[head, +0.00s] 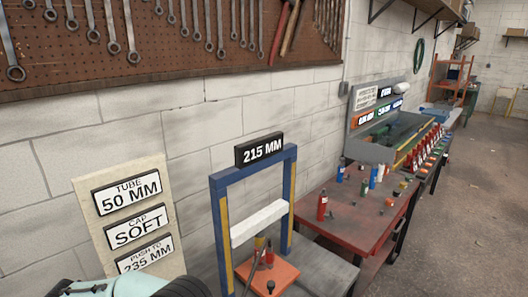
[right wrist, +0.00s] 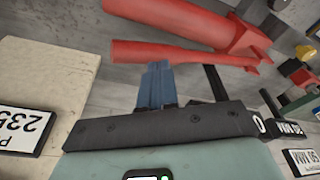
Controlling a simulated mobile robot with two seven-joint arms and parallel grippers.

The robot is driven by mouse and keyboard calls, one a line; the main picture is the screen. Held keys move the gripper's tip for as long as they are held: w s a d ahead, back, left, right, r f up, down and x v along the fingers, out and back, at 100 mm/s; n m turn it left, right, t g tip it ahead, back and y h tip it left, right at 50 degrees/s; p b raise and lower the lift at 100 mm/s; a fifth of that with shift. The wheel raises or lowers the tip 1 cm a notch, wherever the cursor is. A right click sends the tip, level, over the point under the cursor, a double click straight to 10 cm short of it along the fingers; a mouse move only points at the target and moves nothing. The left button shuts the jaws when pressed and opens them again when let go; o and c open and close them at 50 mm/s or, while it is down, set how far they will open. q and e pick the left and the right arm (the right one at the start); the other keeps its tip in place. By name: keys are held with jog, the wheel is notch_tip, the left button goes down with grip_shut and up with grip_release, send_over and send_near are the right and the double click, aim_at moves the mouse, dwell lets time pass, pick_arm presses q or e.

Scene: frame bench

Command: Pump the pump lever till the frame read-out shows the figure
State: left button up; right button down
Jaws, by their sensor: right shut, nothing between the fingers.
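The blue frame (head: 219,230) stands against the wall in the head view, with a white crossbar between its posts. A thin dark rod (head: 251,270), apparently the pump lever, slants up beside the frame's orange plate (head: 283,273). My right gripper (right wrist: 155,70) shows in the right wrist view, its bluish fingers together and empty. Whether it touches the lever cannot be told. My left gripper is not in view.
A red table (head: 366,212) with bottles and small parts stands right of the frame. Beyond it is a grey rack bench (head: 385,137). A wrench pegboard (head: 180,40) hangs above. The floor (head: 470,215) at right is clear. Red bars (right wrist: 175,52) cross the right wrist view.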

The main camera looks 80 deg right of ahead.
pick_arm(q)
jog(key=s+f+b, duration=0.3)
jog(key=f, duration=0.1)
pick_arm(e)
notch_tip(320, 180, down, 8)
jog(key=shift+s+f, duration=0.1)
jog(key=shift+s, duration=0.05)
jog(key=p+v, duration=0.1)
jog(key=v, duration=0.1)
jog(key=w+p+v, duration=0.1)
jog(key=v, duration=0.2)
jog(key=p+v, duration=0.2)
jog(key=v, duration=0.1)
jog(key=shift+w+d+r, duration=0.1)
jog(key=shift+w+r, duration=0.3)
jog(key=shift+w, duration=0.1)
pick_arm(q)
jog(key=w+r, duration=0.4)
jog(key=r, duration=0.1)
pick_arm(e)
jog(key=shift+f, duration=0.1)
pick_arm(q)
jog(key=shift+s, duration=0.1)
pick_arm(e)
jog(key=shift+s, duration=0.15)
